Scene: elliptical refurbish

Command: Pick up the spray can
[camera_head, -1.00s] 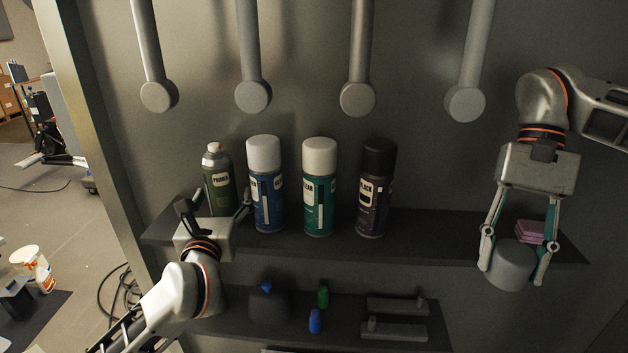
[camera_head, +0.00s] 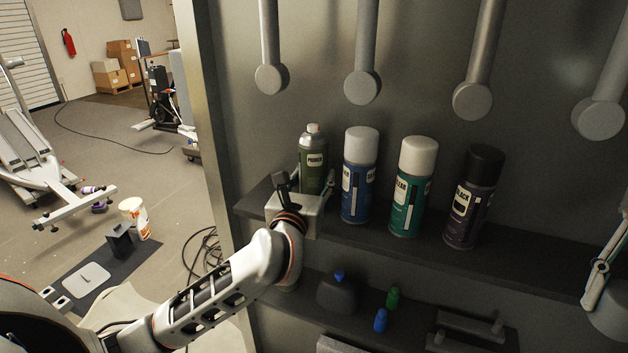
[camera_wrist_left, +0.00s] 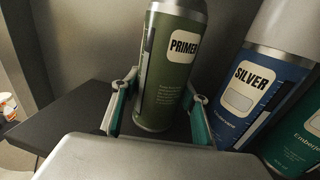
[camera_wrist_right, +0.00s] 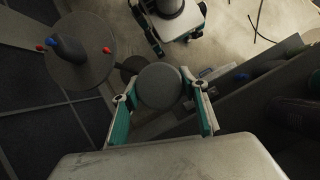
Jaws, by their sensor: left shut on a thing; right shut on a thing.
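The green PRIMER spray can (camera_head: 313,163) is at the left end of the upper shelf (camera_head: 420,253). It shows large and slightly tilted in the left wrist view (camera_wrist_left: 165,80). My left gripper (camera_head: 306,186) is shut on it, with one finger on each side of its body. I cannot tell whether its base is off the shelf. To its right stand a blue SILVER can (camera_head: 358,180), a teal can with white cap (camera_head: 409,195) and a dark BLACK can (camera_head: 472,205). My right gripper (camera_wrist_right: 160,84) is shut on a grey round object (camera_wrist_right: 158,92).
Grey rods with round ends (camera_head: 362,88) hang above the cans. A lower shelf holds a dark bottle (camera_head: 338,294) and small blue (camera_head: 381,320) and green (camera_head: 393,297) bottles. The cabinet's side edge (camera_head: 203,130) is left of the shelf; open floor lies beyond.

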